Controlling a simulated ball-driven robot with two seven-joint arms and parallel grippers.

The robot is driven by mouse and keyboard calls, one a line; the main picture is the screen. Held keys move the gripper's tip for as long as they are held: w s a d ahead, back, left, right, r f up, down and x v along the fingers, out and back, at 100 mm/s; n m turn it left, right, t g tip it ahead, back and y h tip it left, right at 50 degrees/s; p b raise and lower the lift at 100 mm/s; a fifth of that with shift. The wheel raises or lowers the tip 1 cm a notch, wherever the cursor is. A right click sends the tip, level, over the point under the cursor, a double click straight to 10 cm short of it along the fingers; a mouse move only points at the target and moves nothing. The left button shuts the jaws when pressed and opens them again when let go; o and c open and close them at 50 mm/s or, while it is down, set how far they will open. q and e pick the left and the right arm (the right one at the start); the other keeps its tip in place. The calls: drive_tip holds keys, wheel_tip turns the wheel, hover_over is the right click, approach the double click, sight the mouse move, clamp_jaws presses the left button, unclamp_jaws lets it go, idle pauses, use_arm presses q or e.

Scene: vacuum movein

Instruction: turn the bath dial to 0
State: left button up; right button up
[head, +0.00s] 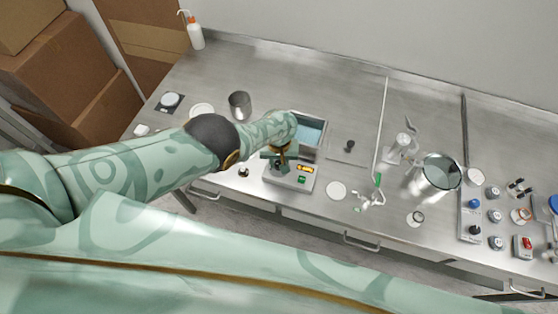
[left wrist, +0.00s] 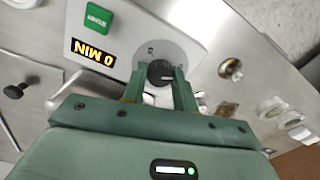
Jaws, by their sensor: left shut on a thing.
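The water bath (head: 322,132) stands on the steel bench, a grey box with blue water. Its front panel has a lit amber display (head: 305,169), which looks upside down in the left wrist view (left wrist: 92,52) and seems to read 0 MIN. The black bath dial (left wrist: 158,72) with a pale pointer mark sits on a light round plate beside that display. My left gripper (left wrist: 160,84) is shut on the dial, one green finger on each side. In the head view my left gripper (head: 279,160) hides the dial. My right gripper is not in view.
A metal beaker (head: 240,106) and a white dish (head: 201,110) stand left of the bath. A stand rod (head: 381,130), glassware (head: 441,171) and several knobbed devices are to the right. A wash bottle (head: 195,33) stands at the back left.

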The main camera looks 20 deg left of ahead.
use_arm(q)
drive_tip(key=shift+w+n, duration=0.1)
drive_tip(key=shift+n, duration=0.5)
drive_tip(key=o, duration=1)
drive_tip(key=shift+c, duration=0.2)
